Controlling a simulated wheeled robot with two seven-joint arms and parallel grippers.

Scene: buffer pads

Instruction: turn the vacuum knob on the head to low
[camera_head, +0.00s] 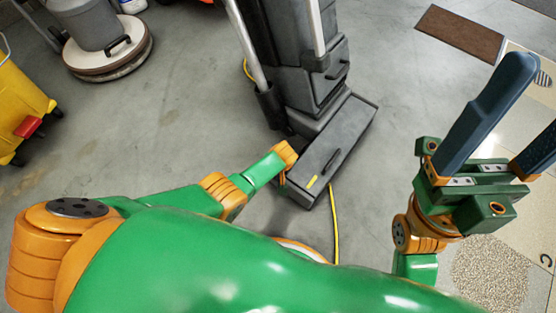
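A dark grey upright vacuum (305,60) stands at the upper middle of the head view. Its flat floor head (340,135) points toward me. A dark slim part (333,160), which may be the knob or a pedal, and a small yellow mark (312,181) show on top of the head. The knob's setting is too small to read. My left arm reaches to the left side of the head, where its orange joint shows; I cannot make out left gripper fingers. My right gripper (538,95) is raised at the right, empty, with its two dark blue fingers spread, well apart from the vacuum.
A yellow cable (334,225) runs along the floor from the head. A round floor machine (108,55) and a yellow bucket (22,105) stand at the left. A brown mat (460,32) lies at the upper right. Grey floor between them is clear.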

